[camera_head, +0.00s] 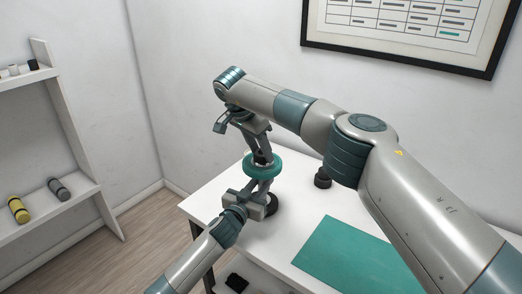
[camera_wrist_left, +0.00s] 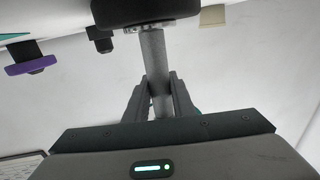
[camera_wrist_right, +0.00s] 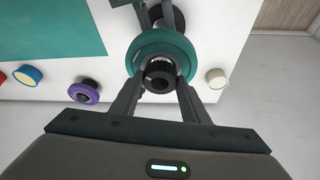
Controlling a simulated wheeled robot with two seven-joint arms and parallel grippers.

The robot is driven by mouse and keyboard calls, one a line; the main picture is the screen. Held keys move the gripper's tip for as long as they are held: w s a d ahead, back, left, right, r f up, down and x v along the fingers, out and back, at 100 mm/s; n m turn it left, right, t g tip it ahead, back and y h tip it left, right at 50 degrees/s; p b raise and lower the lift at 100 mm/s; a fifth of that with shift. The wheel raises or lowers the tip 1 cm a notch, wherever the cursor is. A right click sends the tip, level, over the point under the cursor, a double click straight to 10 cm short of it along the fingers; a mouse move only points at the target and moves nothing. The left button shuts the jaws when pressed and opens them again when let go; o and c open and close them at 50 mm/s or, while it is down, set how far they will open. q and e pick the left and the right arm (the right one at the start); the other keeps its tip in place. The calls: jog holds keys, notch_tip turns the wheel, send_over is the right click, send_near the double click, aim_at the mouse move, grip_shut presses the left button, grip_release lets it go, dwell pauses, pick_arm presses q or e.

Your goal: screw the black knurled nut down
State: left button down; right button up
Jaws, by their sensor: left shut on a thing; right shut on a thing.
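The black knurled nut (camera_wrist_right: 160,70) shows in the right wrist view in the middle of a teal ring (camera_wrist_right: 143,47). In the head view the nut (camera_head: 262,158) is at the top of the teal ring (camera_head: 262,170), partly hidden by the fingers. My right gripper (camera_head: 262,153) reaches down from above and is shut on the nut. My left gripper (camera_head: 252,200) is below the ring, shut on an upright grey post (camera_wrist_left: 153,55). The post stands on a round black base (camera_wrist_left: 140,12). Any thread under the nut is hidden.
A teal mat (camera_head: 355,258) lies on the white table (camera_head: 300,205). A short black piece (camera_head: 322,180) stands behind the post. A purple ring (camera_wrist_right: 85,91) and a cream-topped disc (camera_wrist_right: 28,75) also stand there. A wall rack (camera_head: 75,195) holds small cylinders at left.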

jog(key=o, duration=1.2)
jog(key=shift+r, duration=0.1)
jog(key=shift+r, duration=2.15)
jog(key=o, duration=0.6)
jog(key=shift+c, duration=0.2)
